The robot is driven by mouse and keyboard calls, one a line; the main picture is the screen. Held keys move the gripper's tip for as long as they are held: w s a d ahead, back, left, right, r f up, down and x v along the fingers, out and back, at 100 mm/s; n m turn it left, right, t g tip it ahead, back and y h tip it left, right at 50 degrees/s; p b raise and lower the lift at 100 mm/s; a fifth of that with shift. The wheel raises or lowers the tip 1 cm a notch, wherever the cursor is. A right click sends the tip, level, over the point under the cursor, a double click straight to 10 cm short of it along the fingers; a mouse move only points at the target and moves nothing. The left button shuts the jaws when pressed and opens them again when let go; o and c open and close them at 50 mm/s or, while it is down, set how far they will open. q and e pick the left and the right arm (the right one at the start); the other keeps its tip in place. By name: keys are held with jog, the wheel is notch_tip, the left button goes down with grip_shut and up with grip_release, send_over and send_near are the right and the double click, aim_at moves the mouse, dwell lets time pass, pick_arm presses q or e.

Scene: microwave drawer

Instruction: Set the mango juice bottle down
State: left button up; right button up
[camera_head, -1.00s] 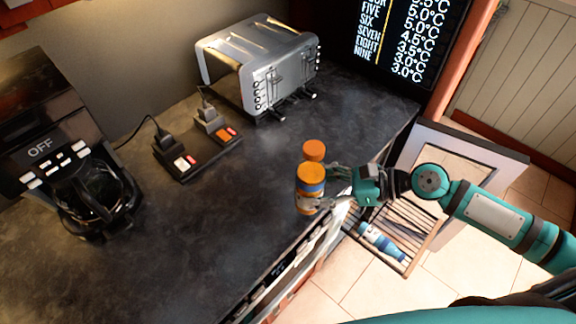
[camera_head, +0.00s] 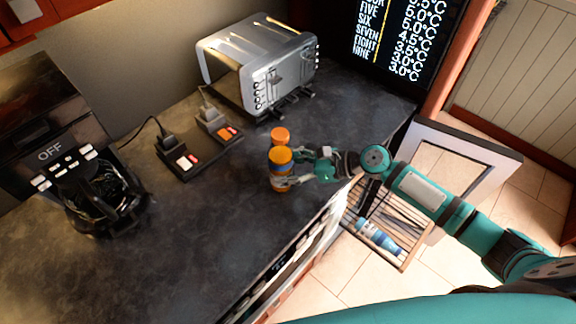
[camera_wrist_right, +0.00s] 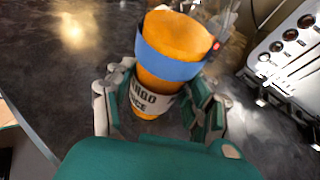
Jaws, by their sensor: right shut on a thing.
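The mango juice bottle (camera_head: 281,170) is orange with a blue band and a pale label, and is at the right part of the dark counter (camera_head: 215,235). A rounded orange part shows just above its body in the head view. In the right wrist view the bottle (camera_wrist_right: 160,82) is roughly upright between the fingers, with part of its label readable. My right gripper (camera_head: 290,172) is shut on the bottle from the right side. I cannot tell whether its base touches the counter. My left gripper is not in view.
A silver toaster (camera_head: 262,62) stands at the back and a coffee maker (camera_head: 70,150) at the left. Plugs and a power strip (camera_head: 205,152) lie between them. An open door (camera_head: 455,165) and a rack holding a blue-and-white bottle (camera_head: 380,238) are at the right. The front-left counter is clear.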

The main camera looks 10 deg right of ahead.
jog(key=o, duration=1.5)
jog(key=shift+f, duration=0.1)
jog(key=shift+s+d, duration=0.1)
jog(key=shift+d, duration=0.2)
jog(key=shift+r+b+v, duration=0.1)
jog(key=shift+b+v, duration=0.7)
jog(key=shift+v, duration=2.1)
jog(key=shift+r+b+v, duration=0.15)
jog(key=shift+b+v, duration=0.6)
jog(key=shift+v, duration=2.15)
jog(key=shift+a, duration=0.1)
